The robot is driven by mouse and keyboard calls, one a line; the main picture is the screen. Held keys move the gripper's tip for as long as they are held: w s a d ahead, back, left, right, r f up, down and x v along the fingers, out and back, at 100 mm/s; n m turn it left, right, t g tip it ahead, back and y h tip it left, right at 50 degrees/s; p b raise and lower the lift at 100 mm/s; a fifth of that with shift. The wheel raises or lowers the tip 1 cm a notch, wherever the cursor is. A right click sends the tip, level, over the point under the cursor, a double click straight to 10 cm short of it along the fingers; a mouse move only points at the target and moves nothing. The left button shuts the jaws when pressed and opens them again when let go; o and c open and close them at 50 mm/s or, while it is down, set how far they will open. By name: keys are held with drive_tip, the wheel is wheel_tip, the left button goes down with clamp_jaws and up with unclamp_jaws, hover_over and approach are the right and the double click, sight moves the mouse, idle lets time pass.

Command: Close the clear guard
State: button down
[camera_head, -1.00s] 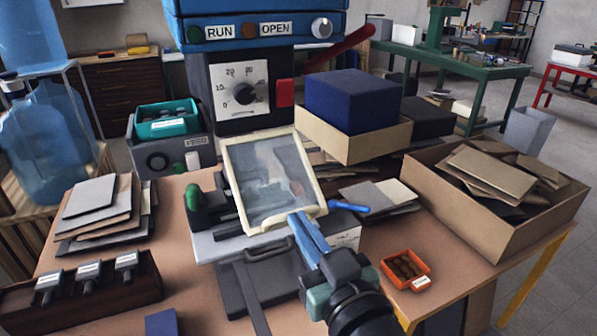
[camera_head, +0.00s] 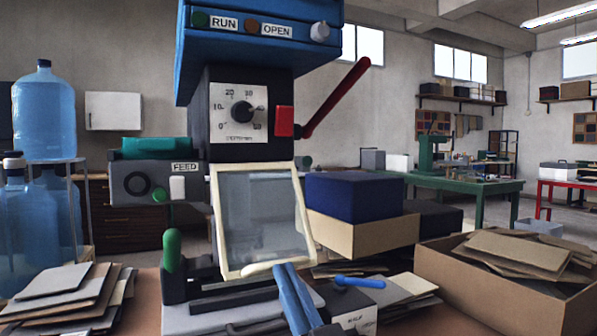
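The clear guard (camera_head: 262,220) is a see-through panel in a cream frame on the front of the blue and black press (camera_head: 250,95). It leans, with its lower edge out towards me above the grey base (camera_head: 225,318). My gripper (camera_head: 286,268) has blue fingers and reaches up from below to the guard's lower edge, right of its middle. The fingertips overlap that edge in the picture; I cannot tell whether they touch or grip it. The two fingers look close together, and the gap between them is unclear. The rest of my gripper is cut off by the bottom edge.
A green-topped knob (camera_head: 171,250) stands left of the guard. A bright blue lever (camera_head: 358,282) sticks out at the right. A dark blue block on a cardboard box (camera_head: 360,236) stands close on the right. Grey sheets (camera_head: 75,290) and a carton of scraps (camera_head: 465,285) flank the press.

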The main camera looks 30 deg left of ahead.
drive_tip(key=w+a+f+t+y+b, duration=0.1)
drive_tip(key=w+a+f+b, duration=0.4)
drive_tip(key=b, duration=1)
drive_tip(key=shift+w+a+f, duration=0.2)
drive_tip(key=shift+a+f, duration=0.25)
drive_tip(key=shift+a, duration=0.55)
